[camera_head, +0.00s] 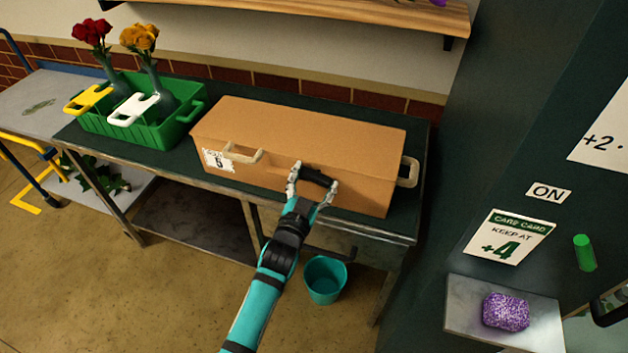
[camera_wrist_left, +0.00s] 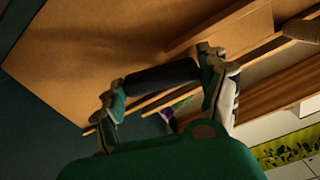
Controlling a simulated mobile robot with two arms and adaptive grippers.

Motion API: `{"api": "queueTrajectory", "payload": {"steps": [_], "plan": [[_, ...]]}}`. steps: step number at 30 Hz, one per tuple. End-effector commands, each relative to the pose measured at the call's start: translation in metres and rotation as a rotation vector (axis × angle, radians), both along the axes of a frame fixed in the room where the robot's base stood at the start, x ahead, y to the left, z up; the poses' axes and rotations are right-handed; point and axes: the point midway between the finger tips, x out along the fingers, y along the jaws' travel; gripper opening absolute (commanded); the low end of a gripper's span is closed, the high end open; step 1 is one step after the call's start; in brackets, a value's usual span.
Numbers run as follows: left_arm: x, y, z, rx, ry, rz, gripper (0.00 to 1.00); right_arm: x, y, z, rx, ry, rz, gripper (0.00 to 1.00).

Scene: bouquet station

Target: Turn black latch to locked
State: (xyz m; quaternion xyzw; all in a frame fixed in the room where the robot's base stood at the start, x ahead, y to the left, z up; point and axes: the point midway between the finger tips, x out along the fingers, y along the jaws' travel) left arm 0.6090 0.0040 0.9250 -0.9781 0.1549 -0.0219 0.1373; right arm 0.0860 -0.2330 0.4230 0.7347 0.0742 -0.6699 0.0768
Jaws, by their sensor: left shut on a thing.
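The black latch (camera_head: 317,176) is a short dark bar on the front face of the brown box (camera_head: 300,136). It lies roughly level, tilting slightly down to the right. My left gripper (camera_head: 313,184) is shut on it, with one finger at each end of the bar. In the left wrist view the latch (camera_wrist_left: 162,76) spans the space between the two fingers of the left gripper (camera_wrist_left: 165,90). The latch's mount and any locked marking cannot be made out. My right gripper is not in view.
The box has a pale handle (camera_head: 243,153) on its front and another (camera_head: 408,172) at its right end. A green crate (camera_head: 100,125) with flower vases stands left on the dark table (camera_head: 415,205). A teal bucket (camera_head: 325,280) is on the floor below. A dark cabinet (camera_head: 470,190) stands right.

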Motion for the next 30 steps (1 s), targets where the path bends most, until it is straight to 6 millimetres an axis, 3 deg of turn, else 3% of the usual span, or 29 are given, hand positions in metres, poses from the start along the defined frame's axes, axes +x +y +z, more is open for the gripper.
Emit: {"api": "queueTrajectory", "payload": {"steps": [1,6,17,20,30], "plan": [[0.0,0.0,-0.001,0.001,0.002,0.0,0.77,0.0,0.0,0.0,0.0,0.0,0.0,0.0],[0.0,0.0,-0.001,0.001,0.001,-0.001,0.99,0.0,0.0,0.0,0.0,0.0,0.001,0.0],[-0.004,0.001,-0.001,0.001,0.001,0.0,1.0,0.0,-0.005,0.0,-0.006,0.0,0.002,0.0],[-0.016,0.005,-0.001,0.001,0.001,0.0,1.0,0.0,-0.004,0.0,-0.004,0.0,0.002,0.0],[-0.084,0.027,-0.002,0.001,0.003,0.0,1.0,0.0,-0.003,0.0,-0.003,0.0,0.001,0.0]]}}
